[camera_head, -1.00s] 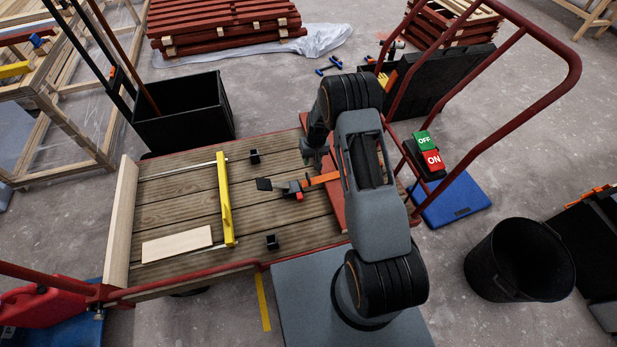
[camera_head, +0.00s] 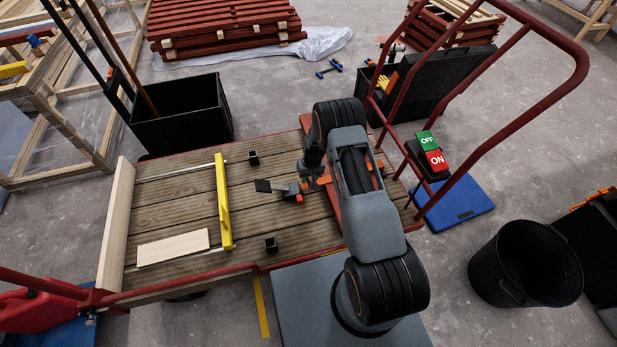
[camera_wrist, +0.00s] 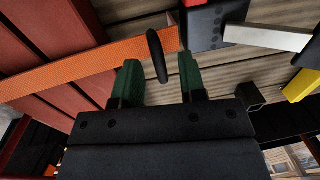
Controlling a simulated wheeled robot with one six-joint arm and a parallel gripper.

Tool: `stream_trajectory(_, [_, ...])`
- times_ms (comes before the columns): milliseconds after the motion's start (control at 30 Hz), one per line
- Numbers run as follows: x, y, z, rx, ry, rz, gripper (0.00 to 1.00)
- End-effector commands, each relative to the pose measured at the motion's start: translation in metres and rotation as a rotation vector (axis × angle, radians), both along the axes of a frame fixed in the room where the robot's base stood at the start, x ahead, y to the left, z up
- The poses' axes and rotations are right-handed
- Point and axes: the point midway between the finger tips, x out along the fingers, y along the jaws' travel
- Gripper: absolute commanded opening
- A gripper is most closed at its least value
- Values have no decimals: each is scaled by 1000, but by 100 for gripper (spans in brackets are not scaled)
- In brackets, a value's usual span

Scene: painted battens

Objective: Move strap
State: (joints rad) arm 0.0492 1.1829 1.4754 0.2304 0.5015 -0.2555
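An orange strap (camera_head: 323,181) lies across the dark red battens (camera_head: 349,213) on the wooden cart deck, partly hidden by my arm. In the wrist view the strap (camera_wrist: 85,70) runs across the upper part of the picture, with a thin black loop (camera_wrist: 157,56) on it. A black, grey and red buckle-like piece (camera_head: 285,190) lies at its left end on the planks. My gripper (camera_wrist: 160,83) is open, its two green fingertips apart just short of the strap, with the loop in line with the gap. I cannot tell whether the fingers touch the strap.
A yellow bar (camera_head: 223,203) and a pale board (camera_head: 173,247) lie on the deck (camera_head: 180,191). Small black sockets (camera_head: 253,158) stand up from it. A red handrail (camera_head: 490,140) rises at the right. A black bin (camera_head: 190,115) stands behind left, a black bucket (camera_head: 525,265) right.

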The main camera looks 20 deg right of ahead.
Motion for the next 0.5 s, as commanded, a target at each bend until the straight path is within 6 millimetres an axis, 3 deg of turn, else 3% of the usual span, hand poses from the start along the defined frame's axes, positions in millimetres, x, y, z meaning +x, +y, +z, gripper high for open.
stream_trajectory(100, [0, 0, 0, 0, 0, 0, 36])
stream_trajectory(500, [0, 0, 0, 0, 0, 0, 0])
